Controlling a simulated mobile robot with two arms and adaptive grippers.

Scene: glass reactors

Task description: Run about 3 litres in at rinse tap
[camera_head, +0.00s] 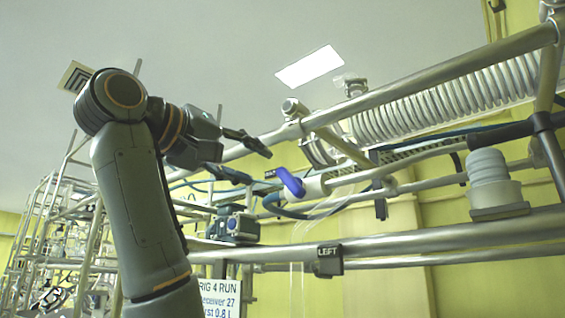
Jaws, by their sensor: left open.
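A blue tap lever (290,183) sits on a pale horizontal tap body (314,187) in the middle of the view. A small dark label (271,174) is beside the lever, too small to read surely, so I cannot tell whether this is the rinse tap. My left gripper (259,167) comes in from the left, its two fingers spread and empty. Its fingertips are just left of the blue lever, seemingly apart from it. My right gripper is not in view. No liquid level can be made out.
Metal rails cross the view, one with a LEFT label (329,261). A ribbed coil (440,103) runs along the upper rail. A white sign (219,298) reads partly RIG 4 RUN. A blue-grey device (236,227) is below the gripper; glassware frames (50,240) stand far left.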

